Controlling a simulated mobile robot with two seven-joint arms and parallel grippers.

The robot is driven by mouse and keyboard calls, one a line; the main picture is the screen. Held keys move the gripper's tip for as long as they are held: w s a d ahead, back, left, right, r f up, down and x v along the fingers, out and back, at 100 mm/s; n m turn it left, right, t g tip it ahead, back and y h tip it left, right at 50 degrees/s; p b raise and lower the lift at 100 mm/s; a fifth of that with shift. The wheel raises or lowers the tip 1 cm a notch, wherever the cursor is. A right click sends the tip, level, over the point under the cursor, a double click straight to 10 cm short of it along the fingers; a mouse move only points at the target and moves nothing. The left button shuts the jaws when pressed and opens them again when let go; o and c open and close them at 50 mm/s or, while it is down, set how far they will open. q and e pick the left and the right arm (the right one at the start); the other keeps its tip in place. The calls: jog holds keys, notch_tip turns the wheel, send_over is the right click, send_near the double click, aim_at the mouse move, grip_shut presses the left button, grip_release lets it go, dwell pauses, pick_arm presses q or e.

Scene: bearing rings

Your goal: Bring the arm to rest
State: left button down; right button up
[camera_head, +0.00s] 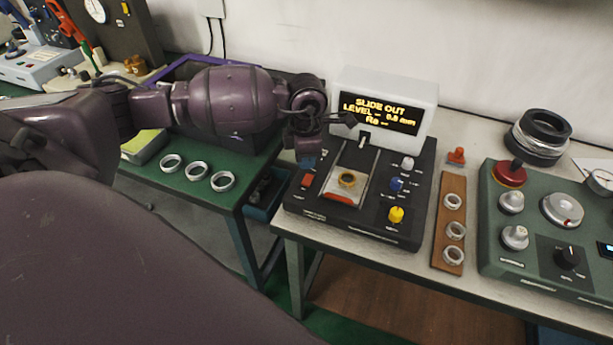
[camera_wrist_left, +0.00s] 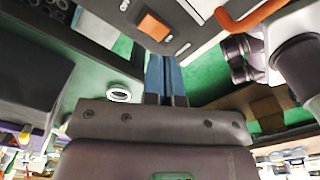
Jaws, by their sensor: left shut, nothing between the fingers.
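My left arm comes in from the left in the head view. Its left gripper (camera_head: 307,161) points down over the left edge of the black tester (camera_head: 345,222), above and behind the red button (camera_head: 307,180). The gripper is shut and empty; its blue fingers (camera_wrist_left: 166,75) are together in the left wrist view. The tester's display (camera_head: 380,113) reads "SLIDE OUT", "LEVEL – 0.8 mm" and "Ra --". My right gripper is not in view.
Several steel rings (camera_head: 196,171) lie on the green bench at left. A brown strip (camera_head: 439,245) holds three rings right of the tester. A green console (camera_head: 539,277) with knobs and black stacked rings (camera_head: 541,132) stand at right. A gap separates the benches.

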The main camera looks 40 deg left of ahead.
pick_arm(q)
jog(key=shift+r, duration=0.65)
